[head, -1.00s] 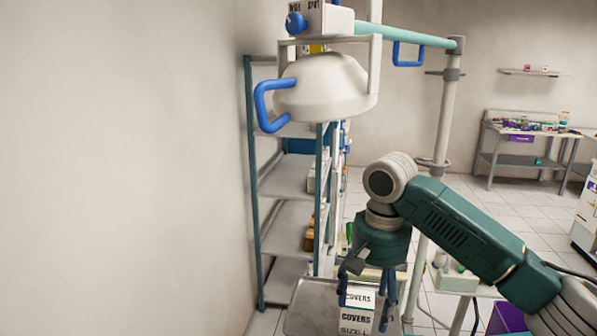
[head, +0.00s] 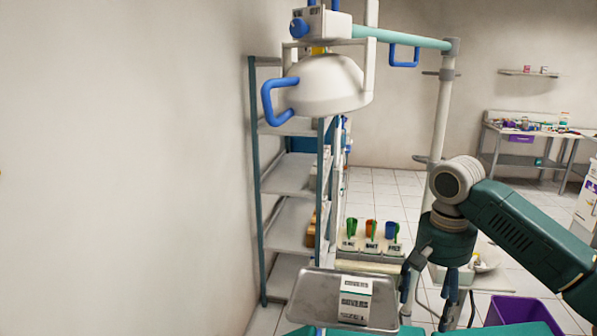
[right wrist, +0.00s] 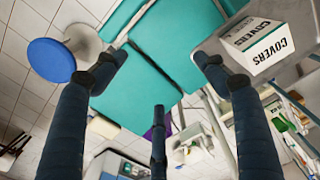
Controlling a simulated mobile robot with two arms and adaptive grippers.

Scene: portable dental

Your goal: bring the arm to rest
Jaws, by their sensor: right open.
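My right arm comes in from the right in the head view. Its gripper (head: 430,288) hangs with its fingers pointing down, to the right of the metal tray (head: 306,297). The fingers are spread and nothing is between them. In the right wrist view the dark fingers (right wrist: 158,85) are wide apart, with teal padding and floor beyond them. A white box marked COVERS (head: 355,299) stands on the tray, apart from the gripper. It also shows at the upper right of the right wrist view (right wrist: 262,45). My left gripper is not in view.
A white lamp with a blue handle (head: 325,85) hangs above from a pole stand (head: 440,110). A grey shelf rack (head: 288,175) stands along the left wall. A purple bin (head: 520,312) is at the lower right. A blue-topped stool (right wrist: 52,60) shows in the right wrist view.

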